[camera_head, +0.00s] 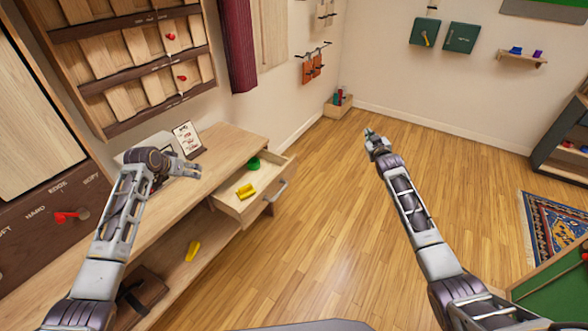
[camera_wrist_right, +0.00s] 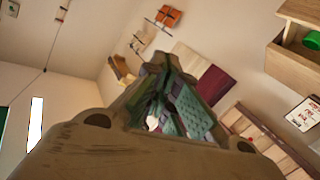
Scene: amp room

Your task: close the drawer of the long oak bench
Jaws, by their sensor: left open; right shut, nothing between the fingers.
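The long oak bench (camera_head: 226,146) runs along the left wall in the head view. Its drawer (camera_head: 237,207) is pulled open at the far end, with a yellow object (camera_head: 246,191) and a green object (camera_head: 253,164) inside. The drawer front carries a grey handle (camera_head: 277,191). A corner of the bench and drawer also shows at the upper right of the right wrist view (camera_wrist_right: 290,58). My left gripper (camera_head: 196,170) is open above the bench top, left of the drawer. My right gripper (camera_head: 369,132) is shut and empty over the floor, right of the drawer and apart from it.
A card (camera_head: 187,139) stands on the bench. A yellow object (camera_head: 193,251) lies on the lower shelf. A small wooden box (camera_head: 338,108) sits by the far wall. Open wooden floor (camera_head: 325,190) lies between the drawer and my right arm. A green-topped table (camera_head: 555,290) is at right.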

